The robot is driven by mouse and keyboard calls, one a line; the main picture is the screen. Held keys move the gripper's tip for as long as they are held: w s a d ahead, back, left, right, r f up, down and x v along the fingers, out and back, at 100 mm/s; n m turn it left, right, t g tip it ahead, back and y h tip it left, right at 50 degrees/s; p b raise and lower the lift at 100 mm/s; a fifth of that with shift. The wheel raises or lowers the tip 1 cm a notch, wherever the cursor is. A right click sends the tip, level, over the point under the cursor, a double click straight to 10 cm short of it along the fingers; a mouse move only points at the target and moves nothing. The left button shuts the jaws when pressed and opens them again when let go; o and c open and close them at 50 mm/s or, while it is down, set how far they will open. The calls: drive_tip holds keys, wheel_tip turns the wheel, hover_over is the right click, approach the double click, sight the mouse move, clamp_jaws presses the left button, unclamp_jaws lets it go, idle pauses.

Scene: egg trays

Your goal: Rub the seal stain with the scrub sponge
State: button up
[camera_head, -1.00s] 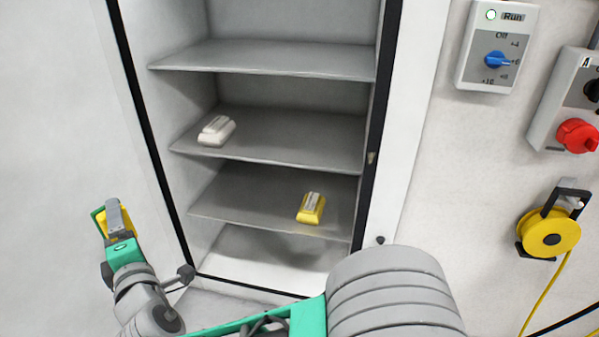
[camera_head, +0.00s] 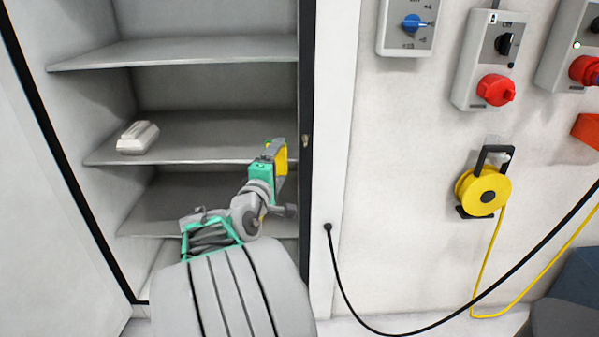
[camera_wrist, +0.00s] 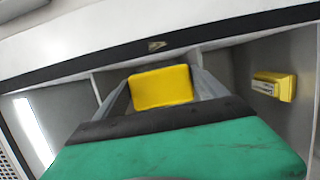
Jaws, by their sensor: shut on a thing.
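My gripper (camera_head: 276,152) is shut on a yellow block (camera_head: 281,161) that looks like the scrub sponge. In the wrist view the block (camera_wrist: 161,87) sits between both fingers. It is close to the stain and left of it in the head view; a gap shows in the wrist view, so they look apart.
A white block (camera_head: 137,138) lies on a cabinet shelf (camera_head: 195,148). Another yellow block with a label (camera_wrist: 272,86) rests right of my gripper in the wrist view; my arm mostly hides it in the head view. A yellow cable reel (camera_head: 484,190) hangs on the wall.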

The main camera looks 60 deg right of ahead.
sight(305, 141)
drive_tip(key=shift+s+d+f+m+g, duration=0.1)
drive_tip(key=shift+s+d+m+g, duration=0.2)
drive_tip(key=shift+d, duration=1.15)
drive_tip(key=shift+s+d+f+m+g, duration=0.1)
drive_tip(key=shift+s+d+g, duration=0.3)
drive_tip(key=shift+d, duration=1)
drive_tip(key=shift+s+d+f+m+g, duration=0.1)
drive_tip(key=shift+s+d+m+g, duration=0.2)
drive_tip(key=shift+d, duration=1.15)
drive_tip(key=shift+w+d, duration=0.2)
drive_tip(key=shift+d, duration=0.3)
drive_tip(key=shift+w+d, duration=0.2)
drive_tip(key=shift+d, duration=0.25)
drive_tip(key=shift+s, duration=0.1)
